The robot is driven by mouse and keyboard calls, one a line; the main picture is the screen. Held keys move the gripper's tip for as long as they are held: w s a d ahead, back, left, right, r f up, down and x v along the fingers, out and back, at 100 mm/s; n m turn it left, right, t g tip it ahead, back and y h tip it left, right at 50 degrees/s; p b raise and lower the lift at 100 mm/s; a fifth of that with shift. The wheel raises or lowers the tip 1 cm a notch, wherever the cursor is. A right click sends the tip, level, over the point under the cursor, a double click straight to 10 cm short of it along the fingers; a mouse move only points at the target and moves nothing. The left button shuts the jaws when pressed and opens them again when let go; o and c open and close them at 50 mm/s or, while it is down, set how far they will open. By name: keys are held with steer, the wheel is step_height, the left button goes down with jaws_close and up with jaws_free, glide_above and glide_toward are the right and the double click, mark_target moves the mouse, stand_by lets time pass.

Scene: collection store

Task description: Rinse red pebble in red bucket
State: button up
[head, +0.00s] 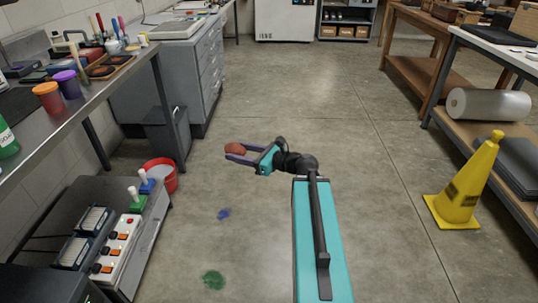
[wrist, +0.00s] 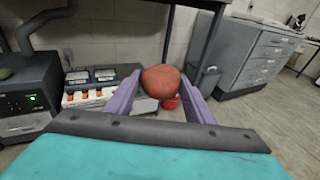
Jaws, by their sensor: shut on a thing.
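The red pebble (head: 236,149) is a rounded, brownish-red stone. My gripper (head: 237,153) is shut on it, and its purple fingers hold it above the open floor. In the wrist view the pebble (wrist: 161,81) sits between the two purple fingers (wrist: 160,97). The red bucket (head: 161,177) stands on the floor to the left of my gripper, beside the low grey cabinet. In the wrist view the bucket (wrist: 171,102) is mostly hidden behind the pebble. What is inside the bucket cannot be made out.
A steel bench (head: 85,92) with cups and tools runs along the left. A grey bin (head: 167,135) stands behind the bucket. A yellow cone (head: 467,190) stands at right.

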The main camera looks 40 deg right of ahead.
steer(key=a+r+n+g+y, duration=0.2)
steer(key=a+y, duration=0.1)
steer(key=a, duration=0.7)
steer(key=a+r+n+g+y, duration=0.2)
steer(key=a+r+n+g, duration=0.1)
steer(key=a, duration=0.7)
steer(key=shift+a+r+n+y, duration=0.3)
steer(key=shift+a+y, duration=0.1)
steer(key=shift+d, duration=0.1)
